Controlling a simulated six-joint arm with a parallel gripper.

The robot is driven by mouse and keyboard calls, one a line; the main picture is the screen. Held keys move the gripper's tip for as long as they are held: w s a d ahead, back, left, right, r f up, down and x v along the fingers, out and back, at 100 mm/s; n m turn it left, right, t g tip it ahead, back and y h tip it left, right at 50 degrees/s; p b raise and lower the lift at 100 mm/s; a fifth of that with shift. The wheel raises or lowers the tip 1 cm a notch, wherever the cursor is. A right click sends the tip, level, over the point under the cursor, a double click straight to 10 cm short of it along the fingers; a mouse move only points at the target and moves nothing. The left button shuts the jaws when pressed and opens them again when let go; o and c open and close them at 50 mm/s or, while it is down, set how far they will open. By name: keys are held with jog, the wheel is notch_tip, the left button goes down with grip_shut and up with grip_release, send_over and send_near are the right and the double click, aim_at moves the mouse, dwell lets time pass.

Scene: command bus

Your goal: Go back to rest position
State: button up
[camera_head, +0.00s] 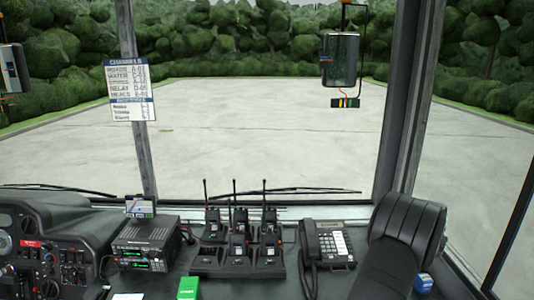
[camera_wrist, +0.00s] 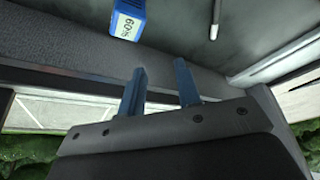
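My gripper (camera_wrist: 160,67) shows in the wrist view as two blue fingers standing apart, with nothing between them. It is open and empty. A small blue box with a white printed label (camera_wrist: 127,20) lies beyond the fingertips, towards the top of the wrist view, apart from them. A small blue box (camera_head: 423,283) also shows at the lower right of the head view. I cannot make out my gripper's fingers in the head view.
Several handheld radios stand in a black charger (camera_head: 208,263) on the dashboard. A desk phone (camera_head: 334,244) is to their right, and a radio set (camera_head: 145,245) to their left. A green box (camera_head: 188,288) sits in front. A sign (camera_head: 130,90) hangs on the left pillar.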

jog(key=w+a+r+n+y, duration=0.1)
jog(key=w+a+r+n, duration=0.1)
jog(key=w+a+r, duration=0.35)
jog(key=w+a+r+n+t, duration=0.1)
jog(key=w+a+r+n, duration=0.1)
jog(key=w+a, duration=0.7)
jog(key=w+a+r+n+y, duration=0.1)
jog(key=w+a+r, duration=0.3)
jog(key=a, duration=0.6)
jog(key=w+a+r+n, duration=0.1)
jog(key=w+a+r, duration=0.1)
jog(key=a, duration=0.8)
jog(key=w+a+r+n+y, duration=0.1)
jog(key=a+r, duration=0.4)
jog(key=a, duration=0.5)
jog(key=w+a+r+n, duration=0.3)
jog(key=a+r, duration=0.1)
jog(key=a, duration=0.6)
jog(key=shift+a+r, duration=0.15)
jog(key=shift+a, duration=0.2)
jog(key=shift+o, duration=0.2)
